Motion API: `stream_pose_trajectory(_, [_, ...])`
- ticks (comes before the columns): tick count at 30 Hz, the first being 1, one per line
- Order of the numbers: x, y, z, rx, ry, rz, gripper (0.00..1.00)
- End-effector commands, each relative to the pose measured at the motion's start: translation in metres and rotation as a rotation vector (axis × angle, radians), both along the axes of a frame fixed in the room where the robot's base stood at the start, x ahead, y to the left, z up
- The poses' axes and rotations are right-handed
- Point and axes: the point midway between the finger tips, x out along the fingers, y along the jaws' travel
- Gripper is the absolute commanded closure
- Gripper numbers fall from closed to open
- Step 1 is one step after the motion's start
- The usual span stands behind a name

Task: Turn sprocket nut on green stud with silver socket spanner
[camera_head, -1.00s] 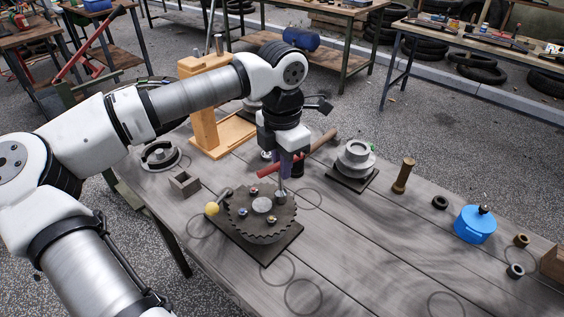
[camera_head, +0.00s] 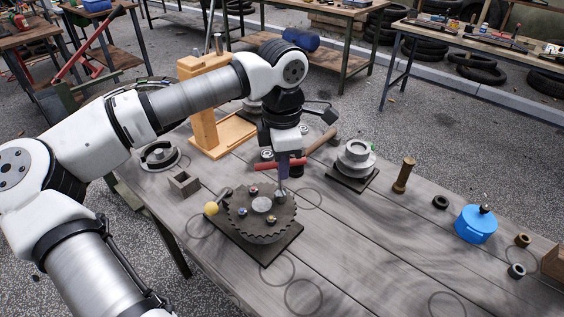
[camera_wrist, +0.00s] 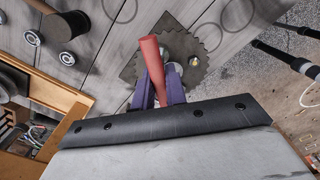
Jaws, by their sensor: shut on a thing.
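The dark toothed sprocket (camera_head: 240,224) lies flat on a square plate (camera_head: 285,246) on the bench. Several small nuts on studs sit around its pale hub (camera_head: 262,204). My gripper (camera_head: 283,172) is above the sprocket's far right part, shut on the spanner's red crossbar (camera_head: 264,166). The spanner's silver socket (camera_head: 282,187) points down and meets the sprocket at one stud; that stud and its nut are hidden, so its colour cannot be told. In the wrist view the purple fingers (camera_wrist: 160,90) straddle the red bar (camera_wrist: 151,62), with the sprocket (camera_wrist: 188,45) beyond.
A lever with a yellow ball (camera_head: 211,209) stands at the sprocket's left edge. A grey stepped hub (camera_head: 355,158) on a plate is to the right, a wooden stand (camera_head: 205,130) behind. A blue canister (camera_head: 475,225) stands far right. The bench's front middle is clear.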

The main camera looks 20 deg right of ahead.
Motion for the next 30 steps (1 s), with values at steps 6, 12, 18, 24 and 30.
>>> stream_pose_trajectory(6, [0.0001, -0.0004, 0.0001, -0.002, -0.001, -0.064, 1.00])
stream_pose_trajectory(12, [-0.0002, -0.0002, 0.0005, -0.001, -0.002, -0.196, 1.00])
stream_pose_trajectory(18, [-0.0002, -0.0001, 0.0007, -0.001, -0.002, -0.199, 1.00])
stream_pose_trajectory(24, [-0.0007, -0.0001, 0.0001, -0.002, -0.001, -0.309, 1.00])
stream_pose_trajectory(30, [-0.0009, 0.0000, 0.0009, -0.002, -0.002, -0.401, 1.00])
